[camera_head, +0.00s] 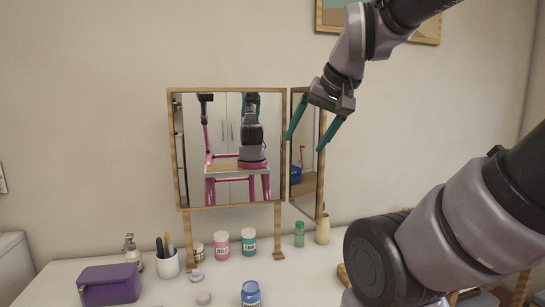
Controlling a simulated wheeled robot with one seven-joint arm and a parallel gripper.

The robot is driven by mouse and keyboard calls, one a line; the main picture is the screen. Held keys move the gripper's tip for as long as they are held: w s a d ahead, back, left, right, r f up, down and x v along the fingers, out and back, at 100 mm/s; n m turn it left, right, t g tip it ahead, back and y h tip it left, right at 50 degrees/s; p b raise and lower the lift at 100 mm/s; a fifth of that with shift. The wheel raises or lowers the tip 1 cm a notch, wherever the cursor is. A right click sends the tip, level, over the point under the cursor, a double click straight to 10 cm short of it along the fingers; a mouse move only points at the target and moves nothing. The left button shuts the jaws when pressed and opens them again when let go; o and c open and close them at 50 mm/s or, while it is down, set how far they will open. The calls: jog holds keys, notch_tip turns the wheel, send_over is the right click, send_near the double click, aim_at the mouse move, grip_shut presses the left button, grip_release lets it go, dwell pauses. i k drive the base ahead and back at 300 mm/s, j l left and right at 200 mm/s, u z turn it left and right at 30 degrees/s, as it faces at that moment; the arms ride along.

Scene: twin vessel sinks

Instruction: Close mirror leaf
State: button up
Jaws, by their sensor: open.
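The mirror stands on wooden legs at the back of the counter, with a wide wood-framed main panel (225,207) facing me. The mirror leaf (308,185) is a narrow wood-framed panel along the main panel's right edge. It stands swung out at an angle toward me. My gripper (304,143) is open, with two green fingers pointing down. In the picture its left finger overlaps the leaf's upper part, and the right finger lies at the leaf's right edge. I cannot tell whether either finger touches it. My wrist hides nothing of the main panel.
On the counter stand a purple box (109,284), a soap pump (132,252), a brush cup (168,265), pink (222,244) and teal (249,242) jars, a blue jar (251,294), a green bottle (299,234) and a tan vase (322,230). A picture frame (424,30) hangs above.

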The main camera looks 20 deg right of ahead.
aim_at(305, 177)
jog(key=l+u, duration=0.15)
jog(key=l, duration=0.3)
jog(key=l+u, duration=0.15)
jog(key=l, duration=0.3)
jog(key=k+l+u, duration=0.15)
jog(key=l, duration=0.3)
jog(key=l+u, duration=0.15)
jog(key=l, duration=0.3)
jog(key=k+l+u, duration=0.2)
jog(key=l, duration=0.25)
jog(key=k+l+u, duration=0.15)
jog(key=l, duration=0.3)
jog(key=i, duration=0.05)
